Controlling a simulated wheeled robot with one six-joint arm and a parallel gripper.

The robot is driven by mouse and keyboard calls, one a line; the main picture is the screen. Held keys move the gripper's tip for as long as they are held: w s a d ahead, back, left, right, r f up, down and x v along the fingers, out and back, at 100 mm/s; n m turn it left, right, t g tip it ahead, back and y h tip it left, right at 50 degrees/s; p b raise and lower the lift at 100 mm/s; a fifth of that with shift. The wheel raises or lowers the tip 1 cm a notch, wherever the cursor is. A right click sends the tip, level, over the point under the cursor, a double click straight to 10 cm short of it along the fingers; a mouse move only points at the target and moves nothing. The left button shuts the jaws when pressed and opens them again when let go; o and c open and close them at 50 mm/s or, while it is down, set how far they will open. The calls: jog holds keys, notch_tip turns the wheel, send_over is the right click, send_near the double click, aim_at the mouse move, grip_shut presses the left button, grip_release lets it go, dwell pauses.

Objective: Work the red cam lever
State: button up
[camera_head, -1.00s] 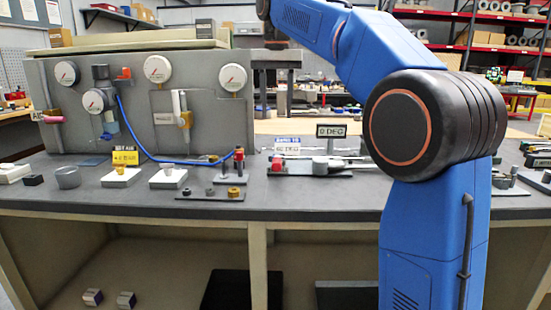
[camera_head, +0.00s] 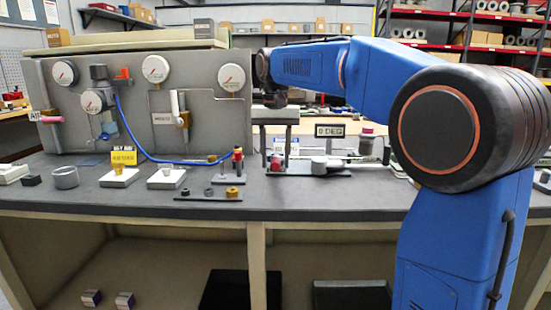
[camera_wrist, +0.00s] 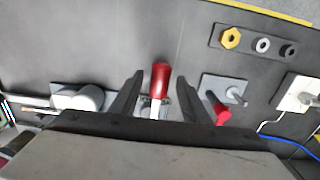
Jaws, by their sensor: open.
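The red cam lever (camera_wrist: 160,76) shows in the wrist view as a rounded red handle on a pale metal shank. Its red end also shows low on the bench in the head view (camera_head: 276,163). My gripper (camera_wrist: 158,82) is open, with one dark finger on each side of the handle and a visible gap on both sides. In the head view my gripper (camera_head: 275,146) points down over the lever. The handle's height between the fingers is hard to judge. The gripper body hides the lever's base in the wrist view.
A grey cylinder fixture (camera_head: 327,165) lies right of the lever, with a 0 DEG sign (camera_head: 330,131) behind. A small stand with a red part (camera_head: 238,156) and blue hose is left. A plate of nuts (camera_head: 210,194) is in front. The gauge panel (camera_head: 135,115) rises left.

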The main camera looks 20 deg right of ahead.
jog(key=shift+f, duration=0.1)
grip_shut()
